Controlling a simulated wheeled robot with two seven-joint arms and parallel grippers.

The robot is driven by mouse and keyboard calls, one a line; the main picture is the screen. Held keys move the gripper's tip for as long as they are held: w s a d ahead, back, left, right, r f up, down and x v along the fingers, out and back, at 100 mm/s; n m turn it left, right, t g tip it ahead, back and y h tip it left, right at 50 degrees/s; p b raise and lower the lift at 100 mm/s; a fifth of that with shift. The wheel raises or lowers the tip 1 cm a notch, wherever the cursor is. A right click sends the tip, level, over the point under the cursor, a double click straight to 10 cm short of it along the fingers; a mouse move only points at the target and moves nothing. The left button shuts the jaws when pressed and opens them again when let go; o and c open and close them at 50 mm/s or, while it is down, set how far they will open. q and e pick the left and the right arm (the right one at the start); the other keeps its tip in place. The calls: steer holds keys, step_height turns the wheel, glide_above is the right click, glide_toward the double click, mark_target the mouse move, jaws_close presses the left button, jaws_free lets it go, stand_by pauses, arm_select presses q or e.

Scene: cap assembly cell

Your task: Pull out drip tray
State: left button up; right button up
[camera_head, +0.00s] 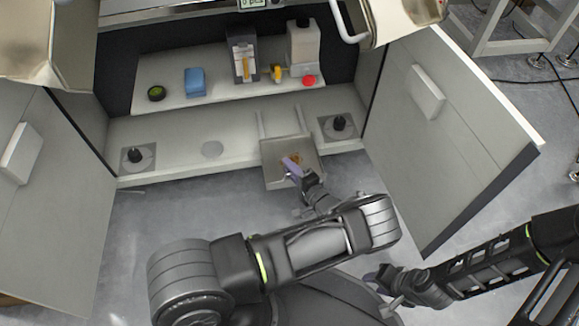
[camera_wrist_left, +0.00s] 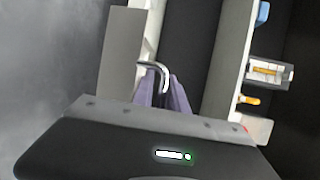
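The drip tray (camera_head: 272,171) is a shallow light-grey tray with a brown stain inside. It sticks out past the front edge of the cabinet's lower shelf, between two side rails. My left gripper (camera_head: 292,166) is at the tray's front, its purple fingers partly over it in the head view. In the left wrist view a curved chrome handle (camera_wrist_left: 156,68) passes between the fingers of the left gripper (camera_wrist_left: 164,88), which look closed around it. The grey tray front (camera_wrist_left: 121,55) is beside it. My right gripper (camera_head: 377,280) is low at the right, away from the tray; its finger gap is unclear.
Open cabinet doors flank the tray on the left (camera_head: 60,185) and right (camera_head: 450,130). Black knobs on square plates sit at the left (camera_head: 135,156) and right (camera_head: 339,123) of the lower shelf. The upper shelf holds a blue block (camera_head: 195,82) and bottles. Floor before the tray is clear.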

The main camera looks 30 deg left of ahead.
arm_select(q)
steer(key=shift+d+r, duration=0.1)
steer(key=shift+d, duration=0.05)
steer(key=shift+s+d, duration=0.15)
steer(key=shift+d, duration=0.1)
steer(key=p+v, duration=0.2)
steer(key=v, duration=0.5)
stand_by(0.3)
